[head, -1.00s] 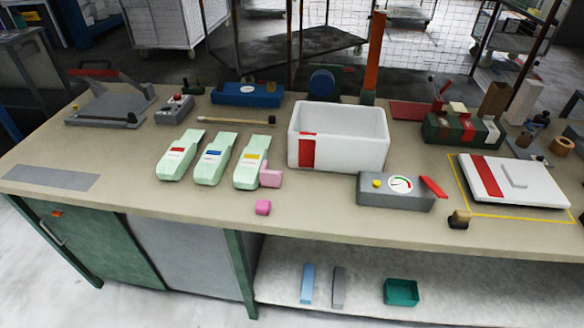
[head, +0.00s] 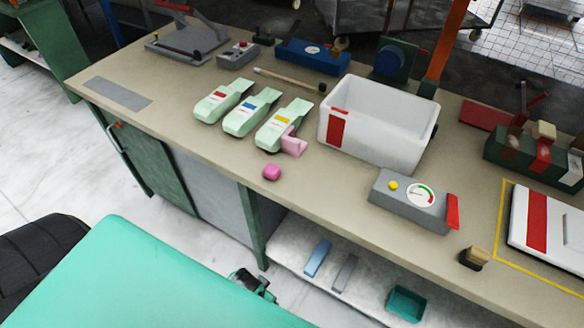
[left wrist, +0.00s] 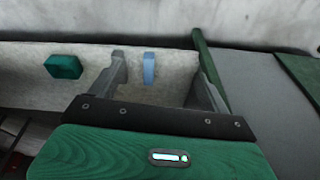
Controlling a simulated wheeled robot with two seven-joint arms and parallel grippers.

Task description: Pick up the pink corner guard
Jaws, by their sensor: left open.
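The pink corner guard (head: 293,143), a light pink L-shaped piece, lies on the bench against the front end of the pale green tool with the yellow label (head: 275,128). My left gripper (head: 258,284) is low in front of the bench, below the bench top and well away from the guard. In the left wrist view my left gripper (left wrist: 160,60) is open and empty, with the lower shelf beyond its fingers. The guard is not in that view. My right gripper is not in view.
A white bin (head: 372,150) stands right of the guard, with a grey gauge box (head: 405,203) in front of it. The lower shelf holds a blue block (left wrist: 149,68), a grey block (head: 346,273) and a green tray (left wrist: 63,66).

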